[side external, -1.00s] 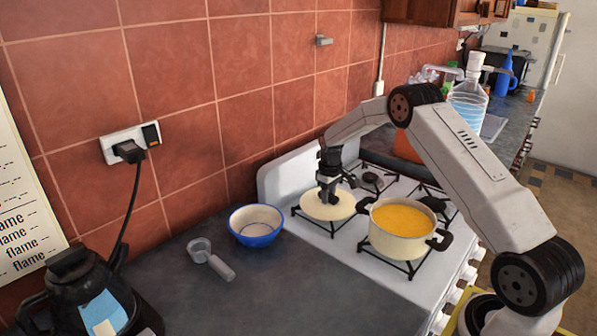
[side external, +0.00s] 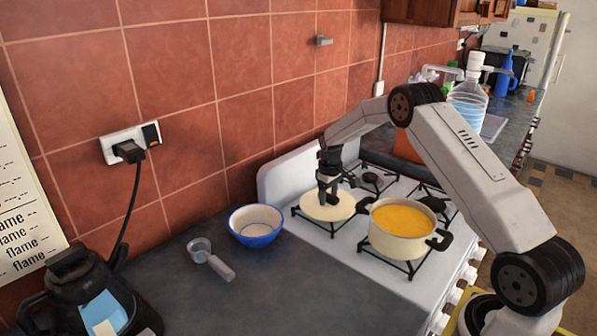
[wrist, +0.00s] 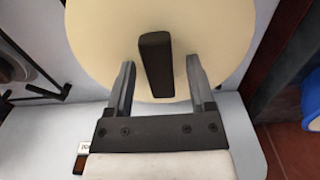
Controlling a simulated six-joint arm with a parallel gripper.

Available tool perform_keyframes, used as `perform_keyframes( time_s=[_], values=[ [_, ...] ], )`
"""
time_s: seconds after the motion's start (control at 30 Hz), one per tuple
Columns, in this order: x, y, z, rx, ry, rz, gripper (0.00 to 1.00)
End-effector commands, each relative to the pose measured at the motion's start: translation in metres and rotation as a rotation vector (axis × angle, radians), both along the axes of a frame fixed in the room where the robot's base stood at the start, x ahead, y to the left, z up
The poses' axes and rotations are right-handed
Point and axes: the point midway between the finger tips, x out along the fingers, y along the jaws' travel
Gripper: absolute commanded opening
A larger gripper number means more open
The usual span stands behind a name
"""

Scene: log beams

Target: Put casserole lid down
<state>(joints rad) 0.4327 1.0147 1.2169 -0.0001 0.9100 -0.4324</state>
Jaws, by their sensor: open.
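The cream casserole lid (side external: 327,209) lies on the back left burner of the white stove, beside the pot. In the wrist view the lid (wrist: 215,45) fills the upper middle, with its dark bar handle (wrist: 156,65) standing between my fingers. My gripper (side external: 328,198) is right above the lid, pointing down. In the wrist view my gripper (wrist: 160,80) is open, with a gap on each side of the handle. The cream casserole pot (side external: 402,230), full of yellow-orange food, stands uncovered on the front burner.
A blue bowl (side external: 256,226) and a grey scoop-like utensil (side external: 211,259) sit on the dark counter left of the stove. The tiled wall (side external: 240,110) rises close behind the lid. The counter front (side external: 300,295) is clear.

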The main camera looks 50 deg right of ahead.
Motion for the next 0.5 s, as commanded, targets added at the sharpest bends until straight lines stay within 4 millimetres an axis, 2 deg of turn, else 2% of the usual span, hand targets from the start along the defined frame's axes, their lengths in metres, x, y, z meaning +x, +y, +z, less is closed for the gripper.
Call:
perform_keyframes(
  time_s=[0.27,0.5],
  values=[
    [0.000,0.000,0.030,-0.001,-0.002,0.000,0.70],
    [0.000,0.000,0.070,-0.001,-0.003,0.000,0.70]
  ],
)
